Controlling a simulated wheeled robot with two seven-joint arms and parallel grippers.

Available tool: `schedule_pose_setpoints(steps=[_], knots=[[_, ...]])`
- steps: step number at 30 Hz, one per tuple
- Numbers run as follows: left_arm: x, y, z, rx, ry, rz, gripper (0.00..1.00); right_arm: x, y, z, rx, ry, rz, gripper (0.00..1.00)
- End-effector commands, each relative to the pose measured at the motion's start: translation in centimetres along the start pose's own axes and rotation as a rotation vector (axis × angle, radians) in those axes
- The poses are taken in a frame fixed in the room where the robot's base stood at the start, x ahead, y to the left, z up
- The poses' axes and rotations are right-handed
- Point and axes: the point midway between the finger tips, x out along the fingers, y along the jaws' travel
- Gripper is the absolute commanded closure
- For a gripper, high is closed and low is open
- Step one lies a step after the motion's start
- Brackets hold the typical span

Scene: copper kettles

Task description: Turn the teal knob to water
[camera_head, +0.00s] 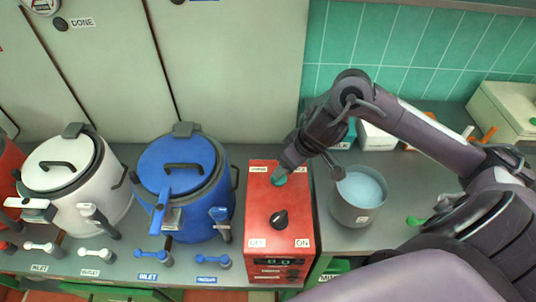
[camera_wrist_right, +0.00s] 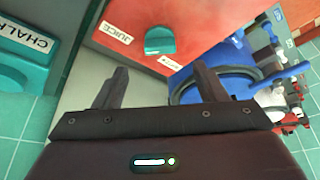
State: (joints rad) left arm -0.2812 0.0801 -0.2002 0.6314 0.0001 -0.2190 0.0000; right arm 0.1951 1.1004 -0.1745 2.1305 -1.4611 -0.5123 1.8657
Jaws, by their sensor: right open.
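The teal knob (camera_head: 279,179) is on the top face of the red box (camera_head: 262,205), near its far end. A second label (camera_wrist_right: 171,62) is on the other side, too small to read. My right gripper (camera_head: 285,168) is right by the knob in the head view; in the right wrist view (camera_wrist_right: 160,70) its two fingers are open, with nothing between them. My left gripper is not in view.
A black knob (camera_head: 279,218) sits nearer on the red box, between small labels, one reading ON. A blue kettle (camera_head: 184,185) and a white kettle (camera_head: 75,180) stand to the left. A grey pot (camera_head: 357,210) stands close on the right, under my right arm.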

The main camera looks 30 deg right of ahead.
Motion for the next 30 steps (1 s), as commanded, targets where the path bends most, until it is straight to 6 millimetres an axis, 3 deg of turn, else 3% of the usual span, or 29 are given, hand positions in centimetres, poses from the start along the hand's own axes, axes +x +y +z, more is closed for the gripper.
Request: schedule_pose_setpoints(steps=[5,12,16,20,26,30], knots=[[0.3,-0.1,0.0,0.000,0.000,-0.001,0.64,1.1,-0.1,0.1,0.001,-0.001,-0.004,0.35],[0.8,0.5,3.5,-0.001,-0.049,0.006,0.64,4.8,-0.1,0.1,0.003,-0.002,-0.004,0.35],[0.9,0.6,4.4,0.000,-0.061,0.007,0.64,6.6,-0.1,0.1,0.002,0.000,-0.003,0.35],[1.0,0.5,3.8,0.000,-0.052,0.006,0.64,7.6,0.0,0.1,0.001,0.000,0.000,0.35],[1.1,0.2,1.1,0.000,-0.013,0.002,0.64,7.9,0.0,0.0,-0.002,0.001,0.001,0.35],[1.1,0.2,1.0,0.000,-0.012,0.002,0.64,7.8,0.0,0.0,-0.002,0.001,0.000,0.38]])
